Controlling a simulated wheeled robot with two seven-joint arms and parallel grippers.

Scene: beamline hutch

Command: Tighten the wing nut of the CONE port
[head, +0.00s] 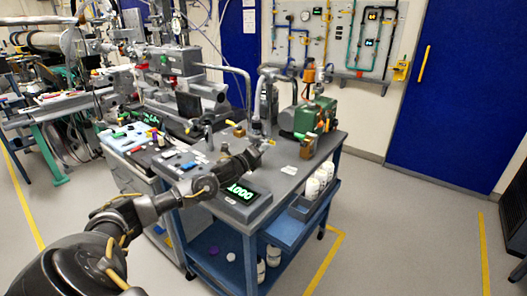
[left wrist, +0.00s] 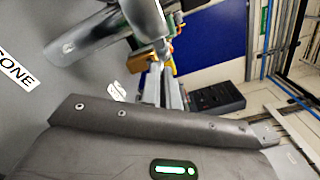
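A white CONE label (left wrist: 14,70) lies on the grey surface at the left edge of the left wrist view. A shiny metal pipe (left wrist: 100,36) stands near it, with a brass-coloured part (left wrist: 166,62) beyond. In the head view, upright metal pipework (head: 258,103) rises from the cart top. I cannot make out the wing nut's shape for certain. My left gripper (head: 262,151) is at the foot of this pipework, low over the cart top. Its dark body fills the bottom of the left wrist view. Its fingertips are too small and covered to tell open from shut. My right gripper is out of view.
The cart (head: 289,184) carries a green pump (head: 315,116) right of the pipework and a lit readout (head: 242,193) at its front. White bottles (head: 318,181) stand on a lower shelf. A tool-strewn bench (head: 130,143) adjoins at left. Open floor lies to the right.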

